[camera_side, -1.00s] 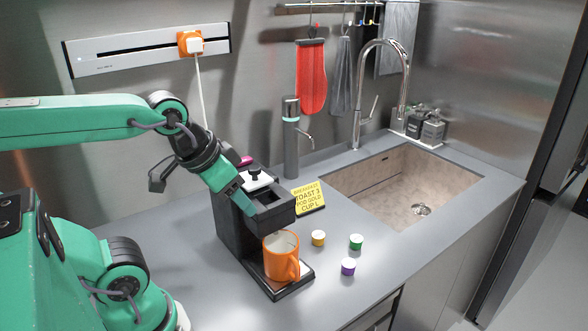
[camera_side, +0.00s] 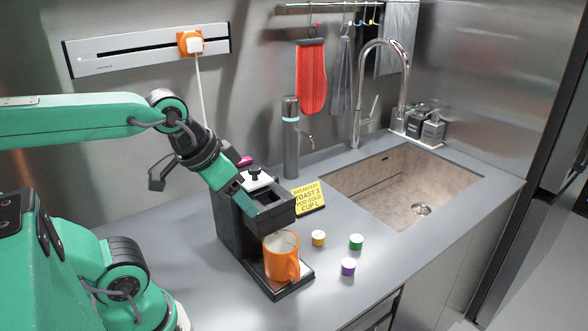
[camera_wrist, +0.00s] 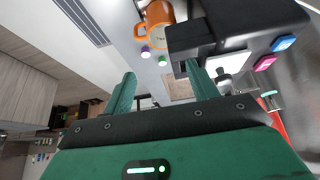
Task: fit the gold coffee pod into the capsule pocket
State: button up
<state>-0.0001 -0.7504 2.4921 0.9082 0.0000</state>
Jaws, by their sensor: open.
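The gold coffee pod (camera_side: 318,238) stands on the grey counter, right of the coffee machine (camera_side: 230,228). I cannot make it out in the wrist view. The dark capsule pocket (camera_side: 270,197) is in the top of the machine's head and looks empty, though partly hard to see. My gripper (camera_side: 246,197) is at the machine's left upper side, well away from the gold pod. In the wrist view my gripper (camera_wrist: 161,88) has its two green fingers spread with nothing held between them; one finger is close to the machine's white top plate (camera_wrist: 222,63).
An orange mug (camera_side: 281,257) stands on the machine's drip tray. A green pod (camera_side: 356,242) and a purple pod (camera_side: 348,266) are near the gold one. A yellow sign (camera_side: 308,198) stands behind the pods. The sink (camera_side: 405,180) is at the right.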

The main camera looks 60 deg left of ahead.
notch_tip(320, 180, up, 5)
jog(key=w+a+r+n+g, duration=0.1)
jog(key=w+r+n+g, duration=0.1)
jog(key=w, duration=0.4)
jog(key=w+a+r+n+g, duration=0.1)
jog(key=w+r+n, duration=0.15)
jog(key=w, duration=0.45)
jog(key=n+g, duration=0.3)
jog(key=n, duration=0.1)
send_over(318, 234)
notch_tip(318, 234, down, 5)
notch_tip(318, 234, down, 20)
jog(key=shift+a+f, duration=0.15)
jog(key=shift+f, duration=0.1)
jog(key=shift+d+f, duration=0.15)
jog(key=shift+f, duration=1.8)
jog(key=shift+d+f, duration=0.1)
jog(key=shift+f, duration=1.8)
jog(key=c, duration=1.1)
